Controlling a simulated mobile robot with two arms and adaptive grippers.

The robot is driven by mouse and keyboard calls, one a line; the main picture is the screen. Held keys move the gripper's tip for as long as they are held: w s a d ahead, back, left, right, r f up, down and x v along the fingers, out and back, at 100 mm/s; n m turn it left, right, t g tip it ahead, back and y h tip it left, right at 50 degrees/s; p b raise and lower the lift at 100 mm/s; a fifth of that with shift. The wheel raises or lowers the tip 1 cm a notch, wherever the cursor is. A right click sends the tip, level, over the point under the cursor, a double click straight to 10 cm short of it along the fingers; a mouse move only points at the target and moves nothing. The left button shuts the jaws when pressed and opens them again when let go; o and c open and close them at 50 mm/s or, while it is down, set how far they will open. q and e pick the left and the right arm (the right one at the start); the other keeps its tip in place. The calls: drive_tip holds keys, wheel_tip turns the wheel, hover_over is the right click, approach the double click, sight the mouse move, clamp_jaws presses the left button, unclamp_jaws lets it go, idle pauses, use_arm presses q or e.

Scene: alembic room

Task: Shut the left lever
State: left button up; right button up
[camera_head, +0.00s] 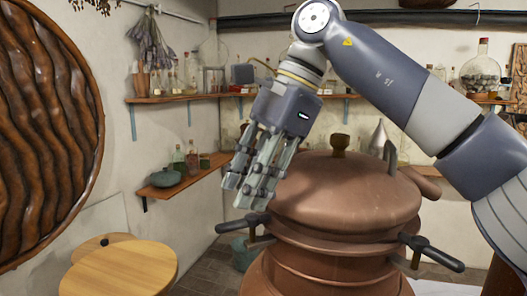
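The copper alembic pot (330,275) stands at the lower centre right, with a domed copper lid (345,195) on it. The left lever (243,223) is a dark handle on a small bracket at the left side of the pot's rim, sticking out to the left. A matching right lever (432,252) sticks out at the right side. My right gripper (240,192) hangs above the left lever, pointing down. Its fingers are apart with nothing between them, and it does not appear to touch the lever. My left gripper is not in view.
A round wooden table (120,268) stands at the lower left. Wall shelves with bottles (185,178) are behind. A large brown round object (45,130) fills the left edge. A dark knob (340,145) tops the lid. Floor shows between table and pot.

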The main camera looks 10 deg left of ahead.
drive_tip(key=v, duration=0.6)
drive_tip(key=shift+r, duration=0.3)
drive_tip(key=shift+d, duration=0.2)
